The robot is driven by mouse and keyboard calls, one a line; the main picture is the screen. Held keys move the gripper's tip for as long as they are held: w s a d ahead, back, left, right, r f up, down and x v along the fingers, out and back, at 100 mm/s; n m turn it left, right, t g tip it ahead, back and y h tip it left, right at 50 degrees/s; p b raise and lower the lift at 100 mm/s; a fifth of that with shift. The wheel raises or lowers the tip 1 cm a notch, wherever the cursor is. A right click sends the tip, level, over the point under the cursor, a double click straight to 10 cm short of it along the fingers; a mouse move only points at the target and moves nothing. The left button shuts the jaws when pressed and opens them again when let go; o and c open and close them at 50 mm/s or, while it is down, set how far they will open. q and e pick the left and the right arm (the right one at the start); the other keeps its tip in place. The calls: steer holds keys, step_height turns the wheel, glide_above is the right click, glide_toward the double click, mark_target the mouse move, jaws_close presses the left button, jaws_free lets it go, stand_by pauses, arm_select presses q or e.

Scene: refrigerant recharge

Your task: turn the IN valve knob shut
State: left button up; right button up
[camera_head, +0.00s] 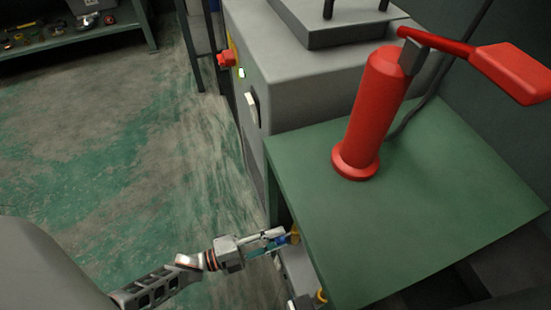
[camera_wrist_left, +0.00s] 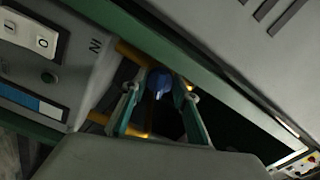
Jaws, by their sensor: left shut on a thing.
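The blue IN valve knob (camera_wrist_left: 159,84) sits between the two fingers of my left gripper (camera_wrist_left: 158,92) in the left wrist view, beside a yellow pipe and the letters IN on the grey panel. The gripper is shut on the knob. In the head view my left gripper (camera_head: 283,240) reaches to the left edge of the green bench, and a little blue (camera_head: 279,240) shows at its fingers next to a yellow fitting (camera_head: 295,235). Most of the panel is hidden under the bench top in that view. My right gripper is not in view.
The green bench top (camera_head: 440,210) overhangs the valve area. A red pump-like device (camera_head: 372,115) with a long handle stands on it. A grey machine (camera_head: 285,75) is behind. A white rocker switch (camera_wrist_left: 28,38) is near the IN label. The floor (camera_head: 110,130) at left is clear.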

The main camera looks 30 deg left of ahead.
arm_select(q)
steer(key=o, duration=1.1)
steer(key=shift+c, duration=0.2)
steer(key=v, duration=1.2)
